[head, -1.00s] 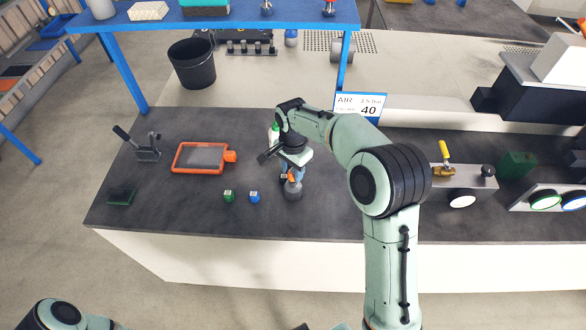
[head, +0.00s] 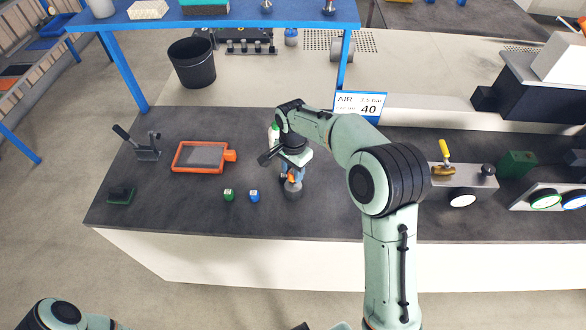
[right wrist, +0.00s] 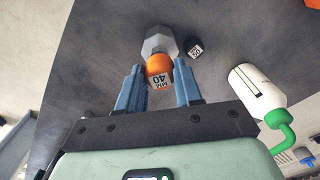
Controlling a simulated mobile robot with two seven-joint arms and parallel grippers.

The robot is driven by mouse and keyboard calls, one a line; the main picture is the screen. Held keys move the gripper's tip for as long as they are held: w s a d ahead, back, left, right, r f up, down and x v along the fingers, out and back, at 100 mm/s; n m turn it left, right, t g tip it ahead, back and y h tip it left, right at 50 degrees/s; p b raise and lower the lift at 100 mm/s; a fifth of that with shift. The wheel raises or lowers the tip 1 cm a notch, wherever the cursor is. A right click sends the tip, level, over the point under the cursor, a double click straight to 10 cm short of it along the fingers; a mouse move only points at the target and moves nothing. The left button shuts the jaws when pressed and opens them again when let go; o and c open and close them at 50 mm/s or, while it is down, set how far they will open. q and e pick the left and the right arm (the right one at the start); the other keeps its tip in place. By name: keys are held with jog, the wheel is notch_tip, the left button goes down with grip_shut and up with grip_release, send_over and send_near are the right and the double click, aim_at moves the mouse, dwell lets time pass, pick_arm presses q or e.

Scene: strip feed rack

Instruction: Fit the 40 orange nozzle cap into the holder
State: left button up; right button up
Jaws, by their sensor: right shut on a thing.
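The orange nozzle cap (head: 291,179) is held in my right gripper (head: 292,172), just above the grey holder (head: 293,193) on the dark bench. In the right wrist view the orange cap (right wrist: 158,66) shows its white label with "40" between the blue fingertips (right wrist: 160,88). The grey faceted holder (right wrist: 158,42) is directly behind the cap there. The cap hides part of the holder, so I cannot tell whether the two touch. Part of my left arm shows at the bottom left of the head view, but its gripper is out of frame.
A green cap (head: 229,195) and a blue cap (head: 254,196) stand left of the holder. A white bottle (right wrist: 258,90) with a green spout is close to the gripper. A sign (head: 360,105) reads 40.

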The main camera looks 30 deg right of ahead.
pick_arm(q)
jog(key=shift+s+f, duration=0.25)
jog(key=shift+f, duration=0.1)
pick_arm(e)
jog(key=shift+f, duration=0.7)
jog(key=o, duration=1.1)
jog(key=shift+r, duration=0.1)
pick_arm(q)
jog(key=shift+w+r+p, duration=0.65)
jog(key=shift+w+r, duration=0.15)
jog(key=shift+r, duration=0.35)
pick_arm(e)
notch_tip(320, 180, up, 13)
jog(key=shift+r, duration=0.15)
pick_arm(q)
jog(key=shift+s, duration=0.1)
